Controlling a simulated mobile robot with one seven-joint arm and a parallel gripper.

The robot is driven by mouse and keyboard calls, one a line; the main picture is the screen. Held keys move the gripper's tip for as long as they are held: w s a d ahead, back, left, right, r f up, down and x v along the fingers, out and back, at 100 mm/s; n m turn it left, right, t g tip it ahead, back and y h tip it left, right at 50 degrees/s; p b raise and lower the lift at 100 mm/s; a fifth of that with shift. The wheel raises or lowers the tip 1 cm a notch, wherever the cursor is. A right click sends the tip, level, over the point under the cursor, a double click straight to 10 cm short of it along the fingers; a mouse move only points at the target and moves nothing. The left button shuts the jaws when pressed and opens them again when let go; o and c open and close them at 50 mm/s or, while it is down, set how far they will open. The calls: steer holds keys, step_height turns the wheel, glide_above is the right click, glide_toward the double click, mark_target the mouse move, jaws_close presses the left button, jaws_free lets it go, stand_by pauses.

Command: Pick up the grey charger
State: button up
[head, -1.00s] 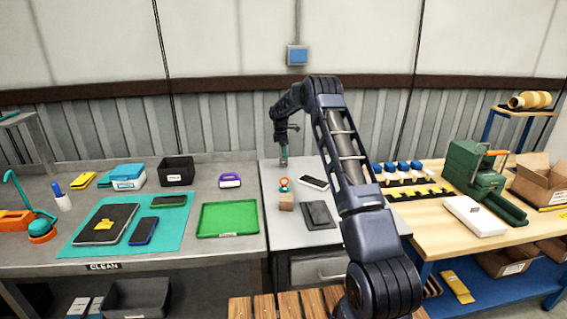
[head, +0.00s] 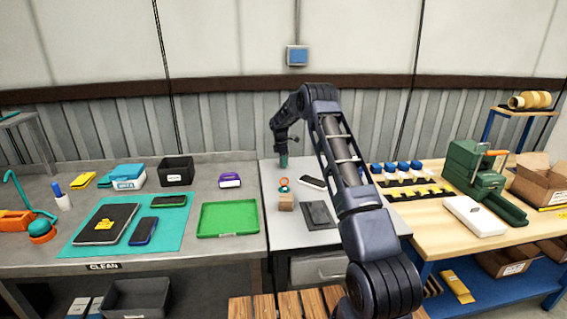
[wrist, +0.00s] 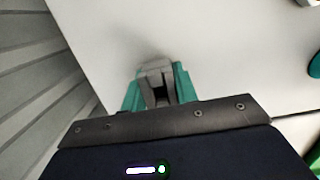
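A small grey thing (wrist: 154,66), which looks like the grey charger, shows at the fingertips in the wrist view. My gripper (wrist: 158,84) has teal fingers on either side of it, with a narrow dark gap between them. I cannot tell whether the fingers press on it or only stand around it. In the head view, my gripper (head: 283,161) points down at the back left of the pale grey table (head: 330,241). The charger cannot be made out there.
An orange-and-teal item (head: 284,184), a brown block (head: 286,202), a phone (head: 312,183) and a dark flat case (head: 319,214) lie on the same table. A green tray (head: 229,218) is to the left, and a wooden bench (head: 440,225) is to the right. The wall is close behind.

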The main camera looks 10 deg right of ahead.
steer(key=c, duration=0.3)
steer(key=shift+r, duration=0.15)
